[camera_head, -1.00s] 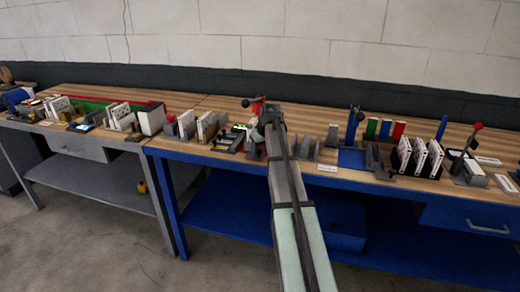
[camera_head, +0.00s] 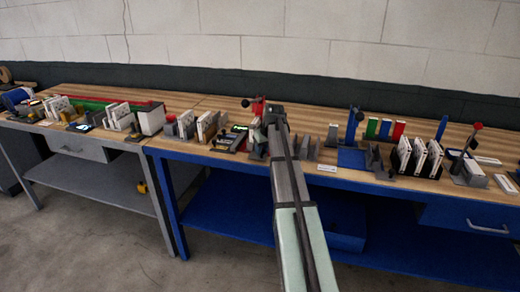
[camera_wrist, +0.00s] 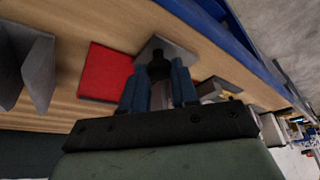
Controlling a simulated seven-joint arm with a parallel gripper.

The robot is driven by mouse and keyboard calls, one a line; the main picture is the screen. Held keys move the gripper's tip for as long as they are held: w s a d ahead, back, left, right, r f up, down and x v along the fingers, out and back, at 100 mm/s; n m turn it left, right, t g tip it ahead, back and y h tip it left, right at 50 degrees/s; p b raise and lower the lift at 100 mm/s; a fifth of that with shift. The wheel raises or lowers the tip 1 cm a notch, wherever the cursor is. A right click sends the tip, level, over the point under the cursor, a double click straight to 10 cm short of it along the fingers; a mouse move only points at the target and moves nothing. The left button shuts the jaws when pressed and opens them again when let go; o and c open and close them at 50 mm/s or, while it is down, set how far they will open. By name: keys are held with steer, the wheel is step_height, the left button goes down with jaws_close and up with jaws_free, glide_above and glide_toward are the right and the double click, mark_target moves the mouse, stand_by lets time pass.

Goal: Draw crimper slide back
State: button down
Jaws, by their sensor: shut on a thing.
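In the wrist view my gripper (camera_wrist: 158,88) has its two blue fingers on either side of a dark round knob (camera_wrist: 158,66), which I take to be the crimper slide's handle. The fingers are closed on it. A grey metal plate (camera_wrist: 178,54) lies just beyond the knob, and a red block (camera_wrist: 104,72) is to the left. In the head view the red crimper (camera_head: 258,106) with a black ball lever (camera_head: 245,103) shows behind my arm's end. My arm hides the fingers, the knob and most of the slide there.
Grey upright brackets (camera_head: 307,146) stand close right of my arm; they also show at the wrist view's left (camera_wrist: 38,72). A dark device with a green display (camera_head: 232,138) is close on the left. White boxes (camera_head: 420,155) stand farther right. The blue bench edge (camera_head: 215,160) runs in front.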

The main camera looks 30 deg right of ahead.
steer(key=s+d, duration=0.6)
steer(key=shift+s+d, duration=0.25)
steer(key=shift+d, duration=0.05)
steer(key=c, duration=0.9)
jaws_free()
steer(key=shift+o, duration=0.2)
steer(key=shift+r, duration=0.1)
steer(key=v, duration=1.3)
steer(key=shift+s+r, duration=0.25)
